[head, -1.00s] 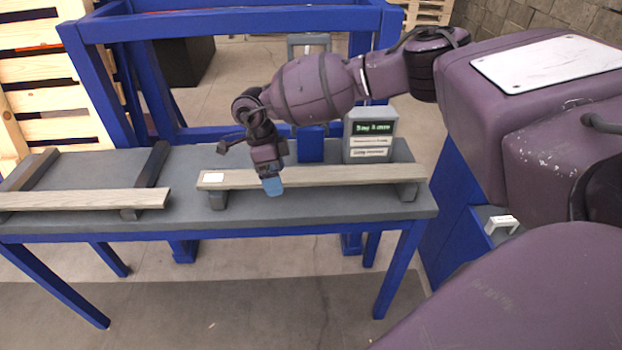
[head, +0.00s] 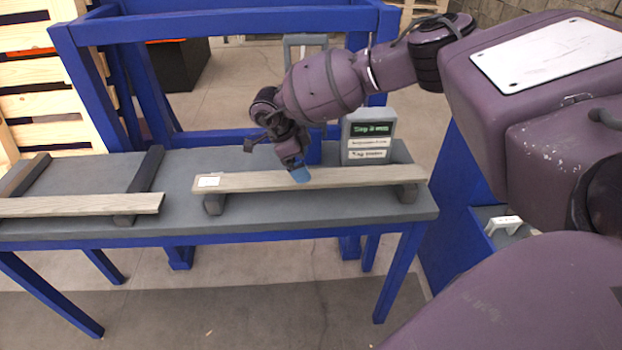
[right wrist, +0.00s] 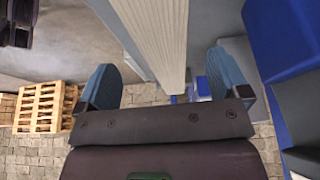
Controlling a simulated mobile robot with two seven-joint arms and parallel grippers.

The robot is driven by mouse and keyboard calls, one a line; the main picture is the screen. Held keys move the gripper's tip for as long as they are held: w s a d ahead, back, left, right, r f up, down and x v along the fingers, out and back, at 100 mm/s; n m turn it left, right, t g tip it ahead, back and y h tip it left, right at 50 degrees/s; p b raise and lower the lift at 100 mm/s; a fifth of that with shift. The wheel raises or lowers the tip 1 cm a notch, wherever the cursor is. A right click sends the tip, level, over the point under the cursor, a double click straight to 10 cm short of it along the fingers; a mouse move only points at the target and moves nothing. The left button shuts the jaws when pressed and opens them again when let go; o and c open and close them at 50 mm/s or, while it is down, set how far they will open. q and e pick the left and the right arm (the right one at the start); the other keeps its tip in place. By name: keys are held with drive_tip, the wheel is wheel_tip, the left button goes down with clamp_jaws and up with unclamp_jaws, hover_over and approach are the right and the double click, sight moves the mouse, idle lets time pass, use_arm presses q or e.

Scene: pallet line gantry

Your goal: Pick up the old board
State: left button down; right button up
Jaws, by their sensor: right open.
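A second, similar board (head: 75,204) lies across dark rails at the table's left; the pictures do not show which is the old one. In the right wrist view the board (right wrist: 158,35) runs between the open fingers (right wrist: 163,85), with gaps showing on both sides. My left gripper is out of view.
A grey display box (head: 367,137) with small, hard-to-read text stands just behind the labelled board. A blue frame (head: 225,25) rises behind the table. The table top (head: 183,160) is bare between the two boards. Wooden pallets (head: 40,100) stand at the far left.

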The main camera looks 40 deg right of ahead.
drive_tip(key=x, duration=0.4)
drive_tip(key=shift+s+d+f+b, duration=0.1)
drive_tip(key=shift+d+f+b, duration=0.15)
drive_tip(key=shift+d+b, duration=0.05)
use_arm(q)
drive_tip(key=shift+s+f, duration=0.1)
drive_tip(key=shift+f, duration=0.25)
use_arm(e)
drive_tip(key=shift+r, duration=0.1)
drive_tip(key=shift+c, duration=0.2)
